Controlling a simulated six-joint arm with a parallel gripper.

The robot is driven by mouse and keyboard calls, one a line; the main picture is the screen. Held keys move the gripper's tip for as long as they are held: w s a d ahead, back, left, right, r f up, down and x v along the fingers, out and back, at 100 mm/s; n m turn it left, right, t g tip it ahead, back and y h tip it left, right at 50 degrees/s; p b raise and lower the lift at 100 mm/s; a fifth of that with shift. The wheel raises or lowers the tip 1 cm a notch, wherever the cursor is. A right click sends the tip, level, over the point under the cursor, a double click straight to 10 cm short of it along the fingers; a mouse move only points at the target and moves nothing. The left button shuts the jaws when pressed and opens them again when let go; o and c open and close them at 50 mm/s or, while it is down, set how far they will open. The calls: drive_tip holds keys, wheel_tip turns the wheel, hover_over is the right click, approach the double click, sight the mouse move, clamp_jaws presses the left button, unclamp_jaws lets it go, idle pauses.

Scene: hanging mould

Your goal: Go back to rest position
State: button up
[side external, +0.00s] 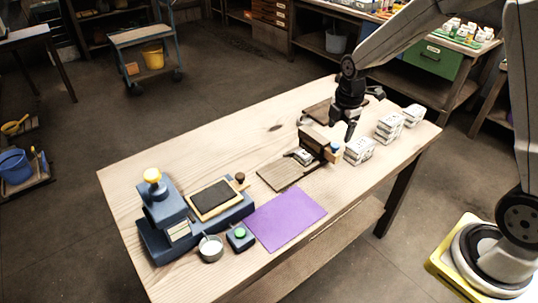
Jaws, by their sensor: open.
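My gripper (342,128) points down above the right half of the wooden table (150,172), its fingers apart with nothing seen between them. Just below and to its left is a brown wooden mould (320,146) with an upright panel and a small white block (303,156) at its foot. A stack of white blocks (359,151) stands close by on the right. Whether the fingertips clear the mould and this stack in depth is hard to tell.
More white stacks (389,127) stand toward the right table end. A purple mat (286,219) lies at the front. A blue press (163,215), a dark board (214,199), a metal cup (210,248) and a green-button box (240,236) stand left. The table's far left is bare.

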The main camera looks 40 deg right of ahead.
drive_tip(key=s+a+m, duration=0.3)
drive_tip(key=s+m, duration=0.4)
drive_tip(key=m, duration=0.1)
drive_tip(key=s+a+r+m+t, duration=0.1)
drive_tip(key=s+a+m, duration=0.3)
drive_tip(key=s+m, duration=0.2)
drive_tip(key=shift+s+a+m+t, duration=0.2)
drive_tip(key=shift+s+m+t, duration=0.15)
drive_tip(key=shift+m, duration=0.85)
idle(0.4)
